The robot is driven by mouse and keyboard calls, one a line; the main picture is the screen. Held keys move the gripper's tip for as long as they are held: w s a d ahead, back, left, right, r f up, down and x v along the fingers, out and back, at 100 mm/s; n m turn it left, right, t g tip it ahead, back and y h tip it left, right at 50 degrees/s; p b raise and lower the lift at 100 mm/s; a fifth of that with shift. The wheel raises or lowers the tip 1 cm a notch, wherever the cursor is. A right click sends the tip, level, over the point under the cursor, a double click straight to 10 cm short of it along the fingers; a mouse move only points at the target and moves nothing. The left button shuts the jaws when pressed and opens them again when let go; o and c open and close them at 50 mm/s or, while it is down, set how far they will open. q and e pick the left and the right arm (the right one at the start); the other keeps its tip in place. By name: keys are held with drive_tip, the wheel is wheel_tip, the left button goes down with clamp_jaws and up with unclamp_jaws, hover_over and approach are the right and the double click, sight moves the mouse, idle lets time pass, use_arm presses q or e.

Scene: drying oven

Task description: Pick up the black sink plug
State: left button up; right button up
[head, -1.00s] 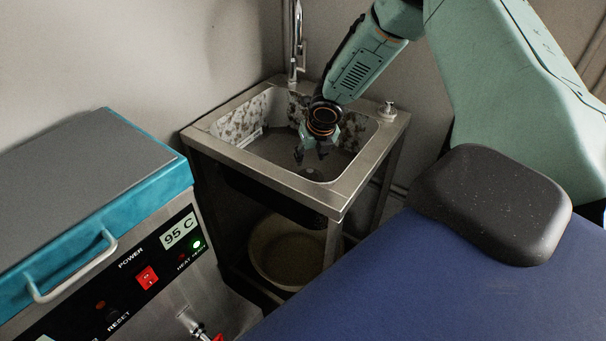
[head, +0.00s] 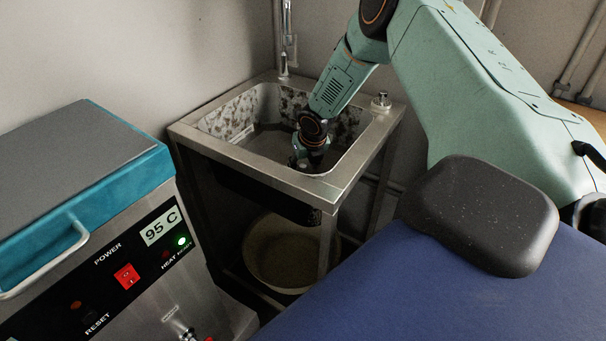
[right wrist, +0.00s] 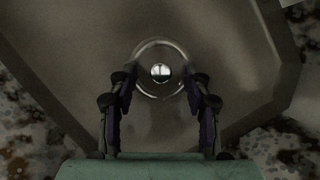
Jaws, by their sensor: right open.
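My right gripper (head: 302,162) reaches down into the sink basin, its fingers low near the basin floor. In the right wrist view its two fingers (right wrist: 160,82) are apart, one on each side of a round dark plug (right wrist: 160,71) with a shiny metal middle at the drain. Nothing is clearly gripped; whether the fingertips touch the plug's edge I cannot tell. In the head view the gripper hides the plug. My left gripper is not in view.
The steel sink (head: 310,188) has a raised rim around the basin. A tap (head: 284,45) stands behind it, and a small capped fitting (head: 381,99) is on the right rim. A bowl (head: 285,262) lies below.

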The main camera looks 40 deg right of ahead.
sight(304, 167)
drive_tip(key=shift+a+r, duration=0.1)
drive_tip(key=shift+s+d, duration=0.1)
drive_tip(key=shift+d, duration=0.1)
drive_tip(key=c, duration=0.3)
drive_tip(key=shift+a, duration=0.15)
drive_tip(key=c, duration=0.4)
clamp_jaws()
wheel_tip(304, 167, up, 10)
drive_tip(key=p, duration=0.3)
drive_tip(key=shift+p, duration=0.4)
